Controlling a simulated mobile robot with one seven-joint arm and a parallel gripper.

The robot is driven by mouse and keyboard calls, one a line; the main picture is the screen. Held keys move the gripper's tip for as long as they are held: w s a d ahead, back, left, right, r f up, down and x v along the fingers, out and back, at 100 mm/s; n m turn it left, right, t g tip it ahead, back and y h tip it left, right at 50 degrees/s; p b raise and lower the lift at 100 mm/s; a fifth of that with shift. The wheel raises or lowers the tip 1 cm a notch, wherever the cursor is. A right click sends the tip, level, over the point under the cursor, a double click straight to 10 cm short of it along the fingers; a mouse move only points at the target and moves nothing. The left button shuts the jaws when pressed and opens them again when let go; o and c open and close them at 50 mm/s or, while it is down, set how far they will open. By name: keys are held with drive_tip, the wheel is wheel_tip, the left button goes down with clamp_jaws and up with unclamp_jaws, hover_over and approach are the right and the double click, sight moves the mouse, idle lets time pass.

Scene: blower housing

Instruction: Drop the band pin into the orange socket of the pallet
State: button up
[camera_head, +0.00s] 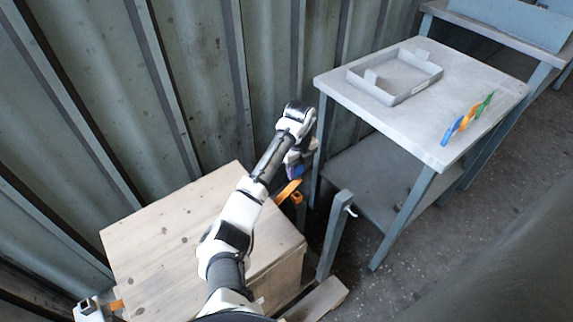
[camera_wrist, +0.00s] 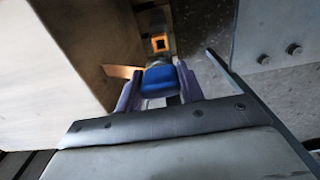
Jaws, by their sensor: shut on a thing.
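My gripper (camera_wrist: 157,92) is shut on a blue block-like piece, which I take to be the band pin (camera_wrist: 160,78). The piece sits between the two purple fingers, and its lower part is hidden. In the head view my gripper (camera_head: 296,168) hangs beyond the far right corner of the wooden crate, with a bit of blue showing. An orange square socket with a dark hole (camera_wrist: 160,43) lies beyond the held piece in the wrist view, apart from it. In the head view the socket (camera_head: 297,198) shows small, just below my gripper.
An orange strip (camera_head: 288,190) lies at the corner of the wooden crate (camera_head: 150,225). A grey post (camera_head: 337,225) stands to the right. A corrugated wall stands behind.

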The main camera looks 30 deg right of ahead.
drive_tip(key=shift+f+b, duration=3.6)
drive_tip(key=shift+f, duration=1.2)
drive_tip(key=shift+f, duration=0.2)
drive_tip(key=o, duration=1.1)
drive_tip(key=shift+r, duration=0.1)
wheel_tip(320, 180, up, 14)
drive_tip(key=shift+f+p, duration=0.15)
drive_tip(key=shift+p, duration=0.6)
